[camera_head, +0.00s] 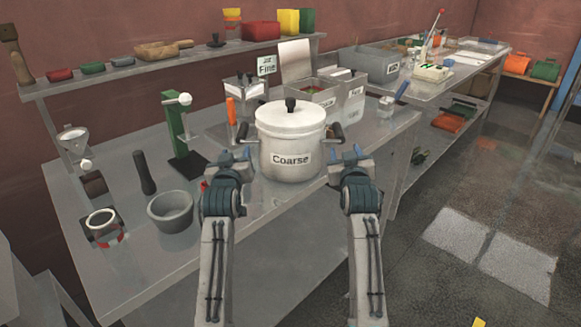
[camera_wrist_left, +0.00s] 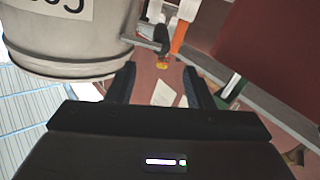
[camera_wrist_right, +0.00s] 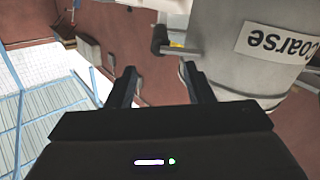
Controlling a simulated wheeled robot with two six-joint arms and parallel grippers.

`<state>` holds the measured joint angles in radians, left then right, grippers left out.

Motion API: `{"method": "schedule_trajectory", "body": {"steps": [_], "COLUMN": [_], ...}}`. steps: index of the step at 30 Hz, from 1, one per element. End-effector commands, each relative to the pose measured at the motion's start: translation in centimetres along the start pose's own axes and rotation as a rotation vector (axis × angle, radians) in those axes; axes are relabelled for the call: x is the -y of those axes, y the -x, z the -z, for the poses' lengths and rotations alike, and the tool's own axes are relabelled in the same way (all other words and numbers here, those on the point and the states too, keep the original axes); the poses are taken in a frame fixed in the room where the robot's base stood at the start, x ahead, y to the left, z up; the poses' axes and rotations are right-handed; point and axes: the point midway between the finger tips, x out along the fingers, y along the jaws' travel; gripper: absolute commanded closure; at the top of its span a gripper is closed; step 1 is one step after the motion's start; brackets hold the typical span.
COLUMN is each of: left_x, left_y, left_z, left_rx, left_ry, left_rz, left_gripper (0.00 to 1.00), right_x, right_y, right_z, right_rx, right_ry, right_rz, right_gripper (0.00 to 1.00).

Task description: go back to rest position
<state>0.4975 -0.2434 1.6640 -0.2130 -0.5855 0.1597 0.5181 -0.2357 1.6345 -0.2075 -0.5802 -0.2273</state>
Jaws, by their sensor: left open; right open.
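A white lidded pot labelled "Coarse" (camera_head: 287,140) stands upright on the grey metal bench (camera_head: 150,265), near its front edge. It has a black lid knob and a dark handle on each side. My left gripper (camera_head: 237,160) is open and empty beside the pot's left side, below the handle. My right gripper (camera_head: 345,158) is open and empty beside its right side. In the left wrist view the pot (camera_wrist_left: 65,50) is left of the open fingers (camera_wrist_left: 160,85). In the right wrist view it (camera_wrist_right: 235,45) is right of the open fingers (camera_wrist_right: 160,85). Both sets of fingers appear apart from the handles.
A grey bowl (camera_head: 171,211), a dark pestle (camera_head: 144,172) and a green stand (camera_head: 180,130) are left on the bench. The "Fine" sign (camera_head: 267,65) and bins (camera_head: 352,95) stand behind the pot. Open floor (camera_head: 450,225) lies at right.

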Motion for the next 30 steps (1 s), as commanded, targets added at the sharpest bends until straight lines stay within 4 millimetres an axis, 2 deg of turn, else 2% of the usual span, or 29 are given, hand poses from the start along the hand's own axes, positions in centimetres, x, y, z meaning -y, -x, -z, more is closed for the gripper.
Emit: {"method": "schedule_trajectory", "body": {"steps": [4, 14, 23, 30], "left_x": [0.0, -0.1, -1.1, -1.6], "left_y": [0.0, 0.0, 0.0, 0.0], "left_z": [0.0, 0.3, 5.3, 7.9], "left_rx": [0.000, 0.000, 0.000, 0.000], "left_ry": [0.000, 0.000, 0.000, 0.000], "left_rz": [0.000, 0.000, 0.000, 0.000], "left_gripper": [0.53, 0.53, 0.53, 0.53], "right_x": [0.0, -0.1, -1.1, -1.6], "right_y": [0.7, 0.7, 0.7, 0.7], "right_z": [0.0, 0.3, 5.4, 7.9], "right_rx": [-0.001, 0.000, 0.000, 0.000], "right_ry": [0.000, 0.000, 0.000, 0.000], "right_rz": [0.000, 0.000, -0.001, 0.000], "right_gripper": [0.53, 0.53, 0.53, 0.53]}}
